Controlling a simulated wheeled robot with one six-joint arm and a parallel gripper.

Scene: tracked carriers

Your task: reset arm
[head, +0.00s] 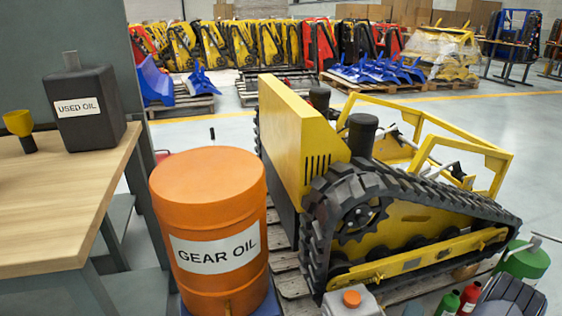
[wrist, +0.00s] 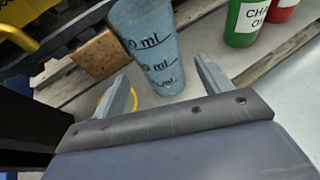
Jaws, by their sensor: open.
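My gripper (wrist: 161,70) shows in the wrist view with its two grey fingers spread apart and nothing clamped between them. A blue measuring beaker (wrist: 150,40) with ml marks stands just beyond the fingertips, in line with the gap. Its top is cut off by the frame edge, and I cannot tell whether a finger touches it. I cannot make out the gripper's fingers in the head view.
A yellow tracked carrier (head: 420,240) stands on a pallet. An orange gear oil drum (head: 207,230) and a wooden bench (head: 60,215) are at left.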

